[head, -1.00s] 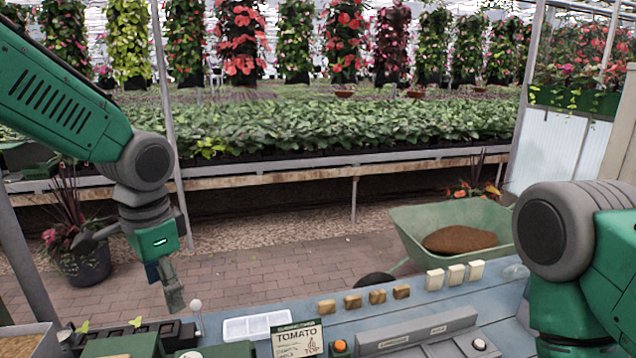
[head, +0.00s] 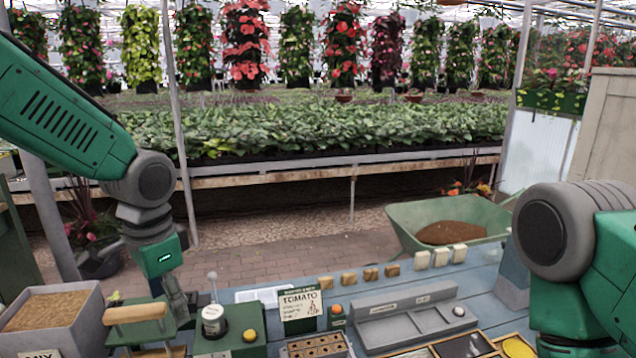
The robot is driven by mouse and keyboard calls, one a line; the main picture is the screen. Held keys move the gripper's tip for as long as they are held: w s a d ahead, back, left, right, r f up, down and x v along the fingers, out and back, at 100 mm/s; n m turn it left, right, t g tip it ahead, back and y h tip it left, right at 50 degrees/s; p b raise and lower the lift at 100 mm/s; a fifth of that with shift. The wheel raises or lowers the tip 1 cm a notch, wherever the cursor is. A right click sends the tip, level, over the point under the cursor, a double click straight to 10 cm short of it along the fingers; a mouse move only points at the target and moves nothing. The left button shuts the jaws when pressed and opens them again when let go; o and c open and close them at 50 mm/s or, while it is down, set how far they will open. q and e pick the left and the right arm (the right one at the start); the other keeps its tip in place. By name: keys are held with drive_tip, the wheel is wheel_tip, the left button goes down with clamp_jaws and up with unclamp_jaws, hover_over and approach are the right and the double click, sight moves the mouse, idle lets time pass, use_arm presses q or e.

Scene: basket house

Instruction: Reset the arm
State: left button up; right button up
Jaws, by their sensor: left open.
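My left arm comes in from the left in the head view. Its green wrist points down, and my left gripper (head: 176,293) hangs over the left part of the blue-grey workbench (head: 340,300). The gripper is open with nothing seen between its fingers; its tips are close to a green device and partly hard to make out. My right arm (head: 565,240) fills the right edge, bent downward. Its gripper is out of the picture below.
A grey soil bin (head: 75,318) and a wooden-handled green tool (head: 138,313) are near the left gripper. A tomato sign (head: 300,306), grey tray (head: 405,318) and several small blocks (head: 370,274) occupy the bench. A wheelbarrow (head: 420,212) stands behind.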

use_arm(q)
drive_tip(key=s+f+n+h, duration=0.1)
drive_tip(key=s+f, duration=0.3)
drive_tip(key=f, duration=0.4)
drive_tip(key=s+f+n+g, duration=0.15)
drive_tip(key=s+f, duration=0.25)
drive_tip(key=f, duration=0.4)
drive_tip(key=s+f+n+t+h, duration=0.1)
drive_tip(key=s+f+n, duration=0.1)
drive_tip(key=s+f, duration=0.45)
drive_tip(key=s+a+f+n+y, duration=0.1)
drive_tip(key=s+a+f+n, duration=0.15)
drive_tip(key=s+f, duration=0.35)
drive_tip(key=s+a+f+n+y, duration=0.1)
drive_tip(key=s+a+f, duration=0.2)
drive_tip(key=s, duration=0.6)
wheel_tip(320, 180, down, 19)
drive_tip(key=w+d+b, duration=0.1)
drive_tip(key=w+b, duration=0.1)
drive_tip(key=b, duration=1.7)
drive_tip(key=shift+w, duration=0.15)
use_arm(e)
wheel_tip(320, 180, down, 20)
drive_tip(key=shift+w+r, duration=0.2)
drive_tip(key=shift+w, duration=0.15)
use_arm(q)
drive_tip(key=shift+r, duration=0.15)
drive_tip(key=shift+w, duration=0.1)
